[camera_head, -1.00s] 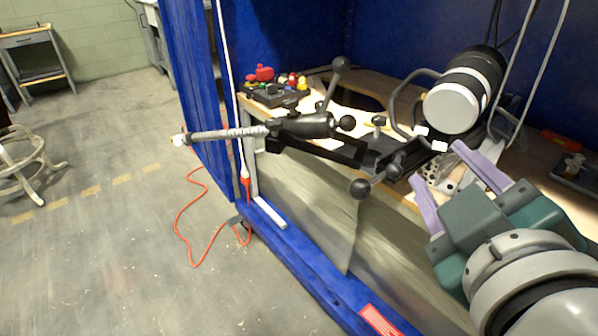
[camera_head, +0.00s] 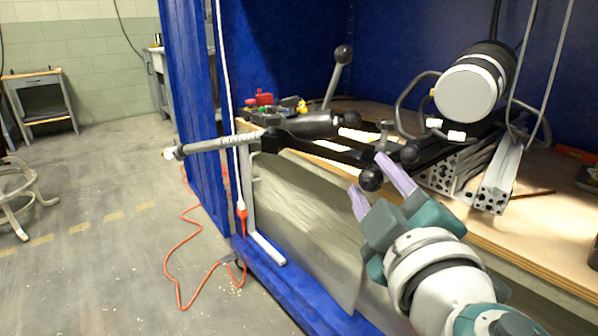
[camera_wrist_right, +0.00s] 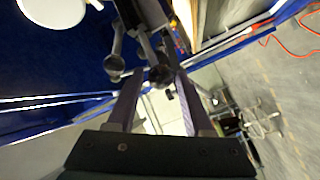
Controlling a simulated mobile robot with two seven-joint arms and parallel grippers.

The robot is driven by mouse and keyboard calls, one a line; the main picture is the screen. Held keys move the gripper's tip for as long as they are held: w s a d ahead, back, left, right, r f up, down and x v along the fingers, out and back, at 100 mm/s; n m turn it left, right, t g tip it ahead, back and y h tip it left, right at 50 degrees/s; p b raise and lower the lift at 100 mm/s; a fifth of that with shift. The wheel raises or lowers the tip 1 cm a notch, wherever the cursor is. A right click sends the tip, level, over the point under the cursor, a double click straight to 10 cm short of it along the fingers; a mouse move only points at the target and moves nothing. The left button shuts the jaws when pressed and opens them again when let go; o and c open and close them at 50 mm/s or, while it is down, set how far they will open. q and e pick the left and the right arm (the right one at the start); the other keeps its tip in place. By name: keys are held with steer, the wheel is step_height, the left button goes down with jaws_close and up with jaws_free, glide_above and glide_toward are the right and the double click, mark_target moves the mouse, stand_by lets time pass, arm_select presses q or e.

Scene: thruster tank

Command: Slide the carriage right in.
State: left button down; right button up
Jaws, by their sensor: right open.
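The black carriage (camera_head: 340,155) is a long dark frame with ball-ended levers, running from the bench edge in toward the rails. One black ball knob (camera_head: 371,180) sticks out at the front. My right gripper (camera_head: 368,174) is open, with its lilac fingers on either side of that knob in the head view. In the right wrist view the knob (camera_wrist_right: 160,76) shows between the fingertips (camera_wrist_right: 156,74); I cannot tell if they touch it. My left gripper is not in view.
Aluminium rails (camera_head: 497,180) lie on the wooden bench (camera_head: 540,215) at right. A grey rod (camera_head: 215,144) sticks out past the blue frame (camera_head: 187,100) on the left. White cables hang in front. An orange cord (camera_head: 172,262) lies on open floor.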

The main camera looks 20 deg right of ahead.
steer(key=shift+x, duration=0.8)
jaws_close()
stand_by(0.9)
